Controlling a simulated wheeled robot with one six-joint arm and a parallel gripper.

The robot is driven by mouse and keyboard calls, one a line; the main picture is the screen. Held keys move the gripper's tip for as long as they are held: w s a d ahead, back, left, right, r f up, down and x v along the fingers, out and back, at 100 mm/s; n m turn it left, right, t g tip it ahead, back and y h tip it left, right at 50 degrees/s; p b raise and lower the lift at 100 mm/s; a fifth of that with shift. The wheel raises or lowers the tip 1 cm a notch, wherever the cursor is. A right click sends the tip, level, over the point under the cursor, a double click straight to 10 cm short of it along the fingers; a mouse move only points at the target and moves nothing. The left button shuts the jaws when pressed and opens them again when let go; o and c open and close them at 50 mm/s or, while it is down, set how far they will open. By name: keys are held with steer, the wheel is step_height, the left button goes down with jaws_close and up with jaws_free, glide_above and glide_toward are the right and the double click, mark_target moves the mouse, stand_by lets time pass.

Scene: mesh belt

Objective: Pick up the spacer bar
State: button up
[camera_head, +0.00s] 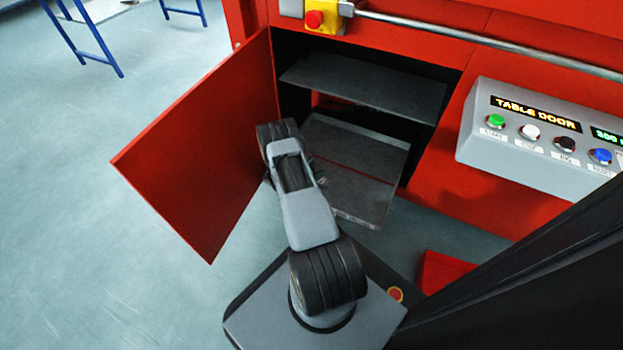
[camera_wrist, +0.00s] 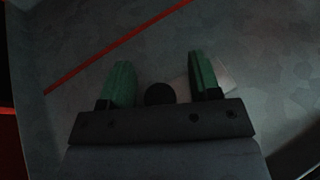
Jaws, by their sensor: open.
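My gripper (camera_wrist: 162,72) is open in the wrist view, with its two green fingers apart. A dark round shape (camera_wrist: 159,94) shows between the finger bases; I cannot tell whether it is part of the gripper. A pale grey flat piece (camera_wrist: 228,76) shows behind and beside the right finger; I cannot tell whether it is the spacer bar. In the head view my gripper (camera_head: 319,173) is mostly hidden behind my arm, in front of the open cabinet. I cannot make out the spacer bar in the head view.
The red cabinet door (camera_head: 205,150) stands open left of my arm. Inside are a dark upper shelf (camera_head: 365,88) and a lower pulled-out tray (camera_head: 365,200). A grey button panel (camera_head: 540,140) is at right. Blue-legged tables (camera_head: 90,40) stand far left; the floor there is clear.

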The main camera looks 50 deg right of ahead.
jaws_close()
stand_by(0.4)
steer(key=shift+r, duration=0.1)
steer(key=shift+r+p, duration=0.4)
steer(key=shift+r, duration=0.25)
steer(key=r, duration=0.1)
steer(key=r+p, duration=0.1)
steer(key=shift+s+a+r+p, duration=0.1)
steer(key=shift+a+r+p, duration=0.1)
steer(key=shift+r+p, duration=0.15)
steer(key=s+a+r+p, duration=0.7)
steer(key=s+a+r, duration=0.1)
steer(key=s+a, duration=0.1)
steer(key=shift+a+r, duration=0.4)
steer(key=shift+a, duration=0.1)
